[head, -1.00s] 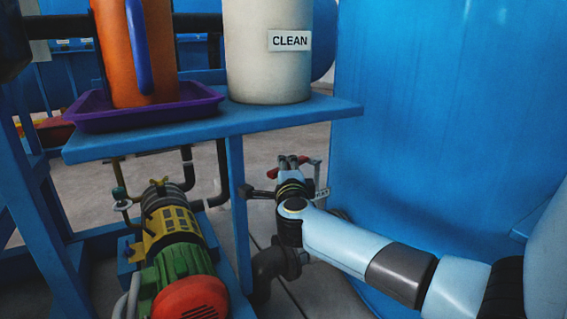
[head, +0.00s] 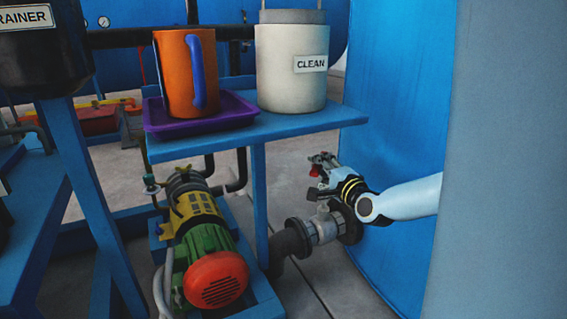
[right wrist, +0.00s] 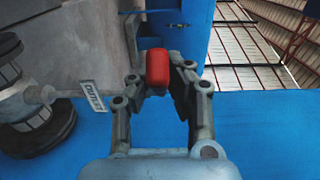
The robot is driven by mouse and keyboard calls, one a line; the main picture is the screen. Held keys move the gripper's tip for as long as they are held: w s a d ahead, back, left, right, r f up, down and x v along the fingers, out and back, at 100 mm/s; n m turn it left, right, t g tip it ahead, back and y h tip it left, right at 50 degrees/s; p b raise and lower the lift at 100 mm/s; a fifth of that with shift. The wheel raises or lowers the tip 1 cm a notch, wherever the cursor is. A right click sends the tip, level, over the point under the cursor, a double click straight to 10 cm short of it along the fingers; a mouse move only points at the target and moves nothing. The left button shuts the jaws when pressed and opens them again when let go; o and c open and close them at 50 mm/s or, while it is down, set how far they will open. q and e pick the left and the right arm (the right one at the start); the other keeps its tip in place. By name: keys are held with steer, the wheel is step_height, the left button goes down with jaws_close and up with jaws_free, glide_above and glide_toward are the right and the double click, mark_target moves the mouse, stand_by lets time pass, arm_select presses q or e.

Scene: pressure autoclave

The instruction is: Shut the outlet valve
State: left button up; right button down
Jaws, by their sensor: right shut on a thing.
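The outlet valve (head: 322,226) is a grey metal body in a dark pipe, low beside the blue tank. In the right wrist view, its body (right wrist: 28,105) is at the left, with a white OUTLET tag (right wrist: 93,96). Its red handle end (right wrist: 157,72) lies between the fingers of my right gripper (right wrist: 158,80), which is shut on it. In the head view, my right gripper (head: 322,165) is just above the valve body, with a bit of red (head: 316,171) at its fingers. The rest of the lever is hidden. My left gripper is not in view.
A green and yellow pump (head: 205,235) sits low left. The large blue tank (head: 400,120) is close on the right.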

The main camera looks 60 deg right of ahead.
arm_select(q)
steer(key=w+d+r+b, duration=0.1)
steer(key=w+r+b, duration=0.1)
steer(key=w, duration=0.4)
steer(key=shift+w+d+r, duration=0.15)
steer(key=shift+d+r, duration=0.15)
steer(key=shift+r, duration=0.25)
arm_select(e)
steer(key=shift+s+d+r+n+t+y, duration=0.1)
steer(key=shift+s+d+n+t+y, duration=0.35)
steer(key=shift+s+n+y, duration=0.55)
steer(key=shift+s+d+n+t+y, duration=0.45)
steer(key=shift+s+n+t+y, duration=0.15)
steer(key=shift+y, duration=0.65)
steer(key=shift+s+d+r+n+t+y, duration=0.1)
steer(key=shift+s+d+n+t+y, duration=0.3)
steer(key=shift+s+n+y, duration=0.6)
steer(key=shift+w+m, duration=0.15)
steer(key=shift+m, duration=0.15)
steer(key=c, duration=1.3)
jaws_free()
steer(key=shift+f, duration=0.15)
steer(key=shift+c, duration=0.2)
